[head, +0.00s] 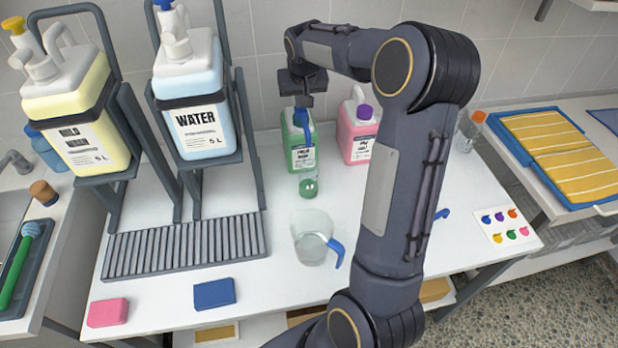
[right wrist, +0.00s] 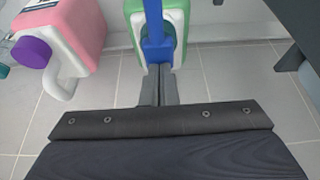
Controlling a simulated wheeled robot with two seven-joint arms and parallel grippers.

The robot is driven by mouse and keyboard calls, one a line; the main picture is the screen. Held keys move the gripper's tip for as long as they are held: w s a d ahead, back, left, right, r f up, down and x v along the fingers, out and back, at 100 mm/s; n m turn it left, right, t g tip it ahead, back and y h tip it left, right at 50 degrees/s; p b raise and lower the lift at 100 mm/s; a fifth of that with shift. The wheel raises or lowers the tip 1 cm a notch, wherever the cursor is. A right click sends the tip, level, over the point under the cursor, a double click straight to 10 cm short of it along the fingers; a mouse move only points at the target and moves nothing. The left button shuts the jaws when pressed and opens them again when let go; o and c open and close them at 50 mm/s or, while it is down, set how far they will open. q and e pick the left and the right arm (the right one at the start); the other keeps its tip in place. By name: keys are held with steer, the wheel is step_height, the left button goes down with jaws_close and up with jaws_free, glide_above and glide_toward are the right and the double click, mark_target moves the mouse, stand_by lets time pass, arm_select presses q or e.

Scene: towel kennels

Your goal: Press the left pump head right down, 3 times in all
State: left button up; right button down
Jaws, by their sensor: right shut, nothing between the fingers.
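A green jug (head: 298,155) with a white label stands at the back of the white table, and a blue pump (head: 303,122) rises from it. My right gripper (head: 304,102) points down right over the blue pump head, shut with nothing between its fingers. In the right wrist view, the shut fingertips (right wrist: 158,78) lie close to the blue pump (right wrist: 155,40); I cannot tell whether they touch it. The green jug (right wrist: 176,18) shows behind the pump there. A small clear bottle (head: 308,186) with green liquid stands in front of the jug. My left gripper is out of view.
A pink jug (head: 355,140) with a purple cap stands just right of the green one. A clear pitcher (head: 312,240) with a blue handle stands in front. Racked yellow (head: 75,105) and water containers (head: 188,85), both with pump tops, stand left. My arm hides part of the table.

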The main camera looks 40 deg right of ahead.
steer(key=shift+r+p, duration=1.65)
steer(key=shift+r, duration=0.55)
step_height(320, 180, up, 6)
steer(key=p, duration=0.4)
steer(key=shift+p, duration=0.35)
